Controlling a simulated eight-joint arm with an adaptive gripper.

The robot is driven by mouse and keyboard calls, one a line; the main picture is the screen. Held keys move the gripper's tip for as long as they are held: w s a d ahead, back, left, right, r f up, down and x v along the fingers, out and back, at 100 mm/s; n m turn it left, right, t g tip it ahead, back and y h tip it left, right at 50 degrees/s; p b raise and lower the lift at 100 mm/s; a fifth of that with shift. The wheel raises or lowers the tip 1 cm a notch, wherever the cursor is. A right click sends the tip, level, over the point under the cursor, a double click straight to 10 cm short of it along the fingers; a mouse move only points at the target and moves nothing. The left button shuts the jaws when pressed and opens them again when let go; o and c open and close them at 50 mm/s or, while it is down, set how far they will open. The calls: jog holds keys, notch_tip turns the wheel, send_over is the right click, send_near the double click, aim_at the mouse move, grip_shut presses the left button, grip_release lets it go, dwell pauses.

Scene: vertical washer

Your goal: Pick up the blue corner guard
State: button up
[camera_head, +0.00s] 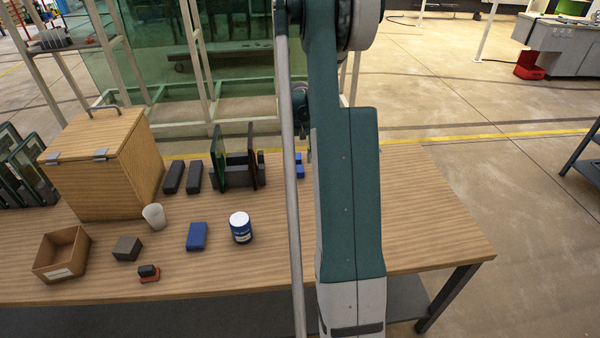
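Two blue pieces are on the wooden table. A small blue piece (300,171), partly hidden behind my arm, is near the table's far edge; its shape could be the corner guard, but I cannot tell for sure. My arm reaches over the table from the front right. Its far end is beside the small blue piece, mostly hidden behind my own links. The gripper's fingers cannot be made out, nor whether they touch anything.
A rack with upright plates (238,172), two dark bars, a lidded wooden box (105,165), a white cup (154,216), an open cardboard box (62,254) and small dark blocks (127,249) crowd the left. The table's right end (430,215) is clear.

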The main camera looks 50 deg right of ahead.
aim_at(300, 169)
jog(key=shift+f, duration=0.9)
jog(key=shift+f+b, duration=0.5)
jog(key=shift+f, duration=2.15)
jog(key=c, duration=0.8)
